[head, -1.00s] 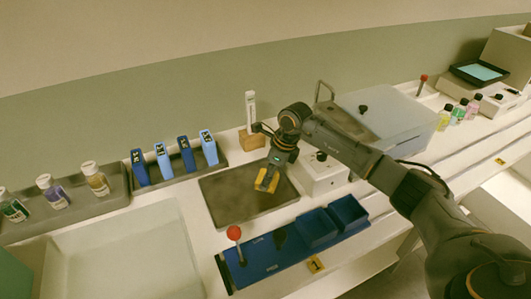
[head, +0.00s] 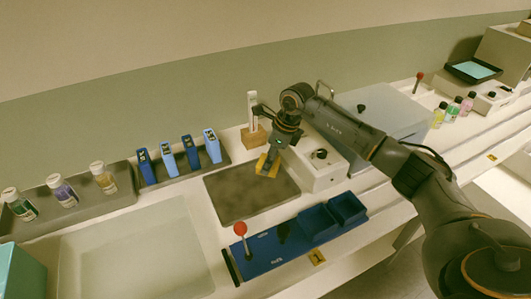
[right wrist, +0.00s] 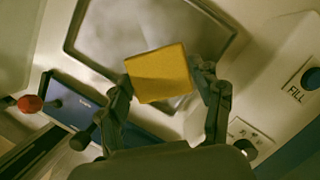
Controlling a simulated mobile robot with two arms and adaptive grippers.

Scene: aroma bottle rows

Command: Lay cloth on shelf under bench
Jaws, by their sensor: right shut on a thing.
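A small yellow cloth (head: 268,165), folded into a flat square, is held in my right gripper (head: 270,158). The right wrist view shows the yellow cloth (right wrist: 160,73) between the two fingers of the right gripper (right wrist: 166,84), which are shut on it. It hangs over the back part of a dark grey tray (head: 240,207) set on the bench (head: 185,200). Whether it touches the tray is hard to tell. The shelf under the bench cannot be made out. My left gripper is not in view.
A white box with a knob (head: 318,165) stands right of the tray. A blue panel with a red-balled lever (head: 272,252) lies in front. Blue packs (head: 189,155) and bottles (head: 64,192) stand in racks at left. A pale basin (head: 135,255) is front left.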

